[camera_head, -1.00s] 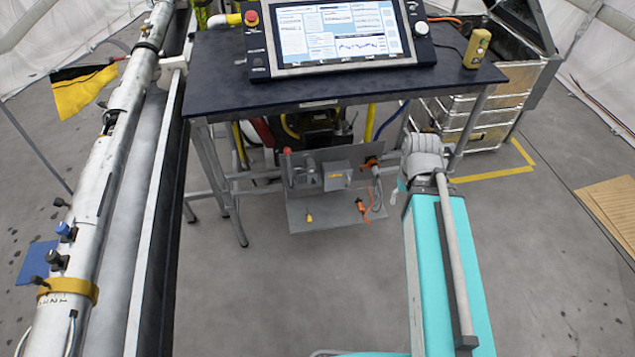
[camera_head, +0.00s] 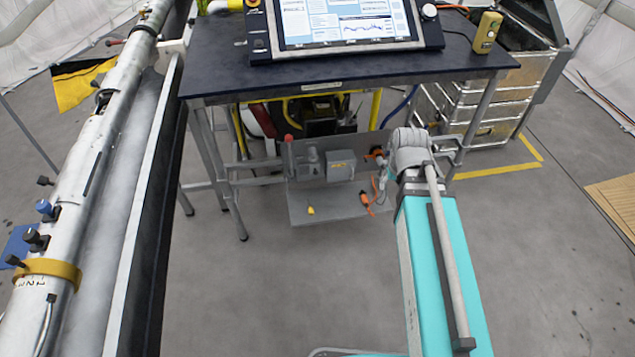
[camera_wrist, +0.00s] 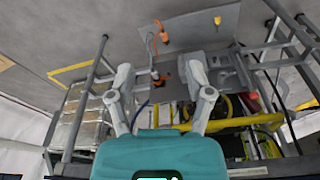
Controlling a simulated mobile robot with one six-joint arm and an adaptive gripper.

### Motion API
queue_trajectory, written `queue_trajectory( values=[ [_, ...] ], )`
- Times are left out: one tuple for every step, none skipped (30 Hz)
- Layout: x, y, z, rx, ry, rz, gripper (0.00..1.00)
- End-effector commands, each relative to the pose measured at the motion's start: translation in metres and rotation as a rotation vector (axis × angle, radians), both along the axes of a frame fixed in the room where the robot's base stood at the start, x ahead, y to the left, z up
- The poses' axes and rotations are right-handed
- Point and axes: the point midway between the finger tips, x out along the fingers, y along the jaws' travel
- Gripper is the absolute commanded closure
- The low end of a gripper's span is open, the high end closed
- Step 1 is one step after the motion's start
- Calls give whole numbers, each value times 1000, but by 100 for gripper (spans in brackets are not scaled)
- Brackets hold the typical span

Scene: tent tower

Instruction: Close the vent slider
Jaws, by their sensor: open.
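I cannot make out the vent slider for certain in either view. Under the dark table is a grey panel with a shelf (camera_head: 335,208). It carries a small grey box (camera_head: 341,166), a red-topped part (camera_head: 289,152) and orange connectors (camera_head: 366,204). A small yellow piece (camera_head: 310,211) lies on the shelf. My gripper (camera_wrist: 162,72) shows in the wrist view with its two fingers spread apart and nothing between them. The panel and its shelf lie beyond the fingers in that view.
The table (camera_head: 220,75) bears a large screen (camera_head: 345,20) and a yellow handheld device (camera_head: 486,33). Its legs flank the panel. A long metal tube (camera_head: 85,190) runs along the left. Metal cases (camera_head: 480,105) stand at right. The floor before the table is clear.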

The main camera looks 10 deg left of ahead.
Motion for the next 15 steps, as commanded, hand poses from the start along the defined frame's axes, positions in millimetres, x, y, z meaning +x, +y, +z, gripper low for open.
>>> queue_trajectory(
  values=[
    [8, 4, -20, 0, -21, 5, 34],
    [12, 5, -26, 0, -34, 8, 34],
    [17, 8, -33, 1, -51, 11, 34],
    [21, 10, -38, 1, -65, 14, 34],
    [25, 12, -43, 1, -78, 17, 34],
    [30, 15, -50, 2, -95, 21, 34],
    [33, 17, -55, 3, -108, 24, 34],
    [37, 19, -60, 3, -120, 27, 34],
    [42, 21, -66, 5, -138, 30, 34],
    [46, 23, -71, 5, -150, 33, 34],
    [50, 25, -76, 6, -164, 35, 34],
    [54, 28, -83, 7, -180, 40, 34],
    [58, 31, -88, 8, -194, 42, 34],
    [62, 33, -93, 9, -207, 45, 34],
    [67, 36, -99, 10, -223, 49, 34]
  ],
)
